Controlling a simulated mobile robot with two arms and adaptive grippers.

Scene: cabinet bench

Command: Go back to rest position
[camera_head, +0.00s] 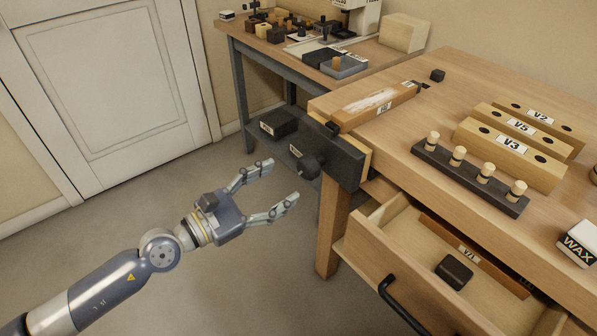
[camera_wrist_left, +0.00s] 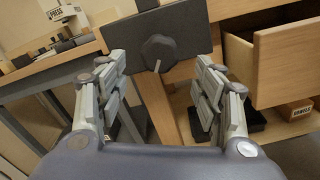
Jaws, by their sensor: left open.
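My left gripper (camera_head: 270,190) is open and empty. In the head view it is over the floor, left of the workbench (camera_head: 450,90) and apart from it. In the left wrist view the two fingers of the left gripper (camera_wrist_left: 165,100) are spread wide, with the dark vise knob (camera_wrist_left: 158,52) visible beyond them. The same vise knob (camera_head: 306,166) sits on the dark vise jaw (camera_head: 345,158) at the bench's left corner. My right gripper does not show in either view.
An open drawer (camera_head: 375,238) with a black handle (camera_head: 398,308) sticks out of the bench and holds a dark block (camera_head: 454,271). A rack with pegs (camera_head: 470,178) and labelled wood blocks (camera_head: 510,153) stand on top. A second table (camera_head: 300,45) is behind. The floor at left is clear.

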